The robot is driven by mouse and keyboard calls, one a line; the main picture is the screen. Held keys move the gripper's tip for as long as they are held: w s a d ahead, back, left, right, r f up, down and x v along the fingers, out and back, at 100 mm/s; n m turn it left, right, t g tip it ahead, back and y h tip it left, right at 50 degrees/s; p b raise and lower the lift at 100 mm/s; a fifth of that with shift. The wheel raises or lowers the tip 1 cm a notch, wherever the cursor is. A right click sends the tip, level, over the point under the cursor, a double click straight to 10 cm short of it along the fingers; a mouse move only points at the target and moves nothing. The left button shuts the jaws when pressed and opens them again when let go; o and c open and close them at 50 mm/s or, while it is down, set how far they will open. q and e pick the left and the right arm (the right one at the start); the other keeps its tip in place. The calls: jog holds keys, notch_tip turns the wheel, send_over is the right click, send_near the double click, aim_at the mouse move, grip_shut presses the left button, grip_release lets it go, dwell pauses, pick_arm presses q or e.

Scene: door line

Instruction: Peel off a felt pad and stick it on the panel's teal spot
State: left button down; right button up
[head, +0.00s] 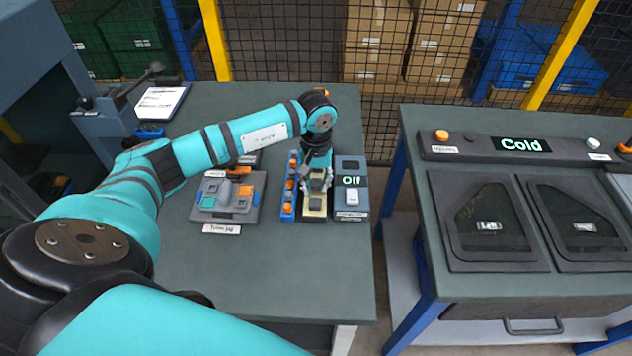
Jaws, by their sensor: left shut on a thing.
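My left gripper (317,184) points down over a tan backing card (314,215). It is shut on a small dark piece, which looks like a felt pad and is partly hidden by the fingers. Another dark pad (315,203) lies on the card just in front of the gripper. Whether the held pad is clear of the card is hard to tell. To the left, a grey jig (228,212) holds a panel with teal and orange patches; a teal spot (210,189) shows on its left side. My right gripper is not in view.
A blue rack with orange knobs (288,209) stands close left of the card, and a grey box reading "Off" (351,205) close right. The front of the table (280,275) is clear. A "Cold" unit (520,145) stands on a separate bench at right.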

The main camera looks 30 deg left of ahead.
aim_at(316, 185)
pick_arm(q)
jog(key=shift+r, duration=0.3)
jog(key=shift+r+p, duration=1.25)
jog(key=shift+r, duration=1.6)
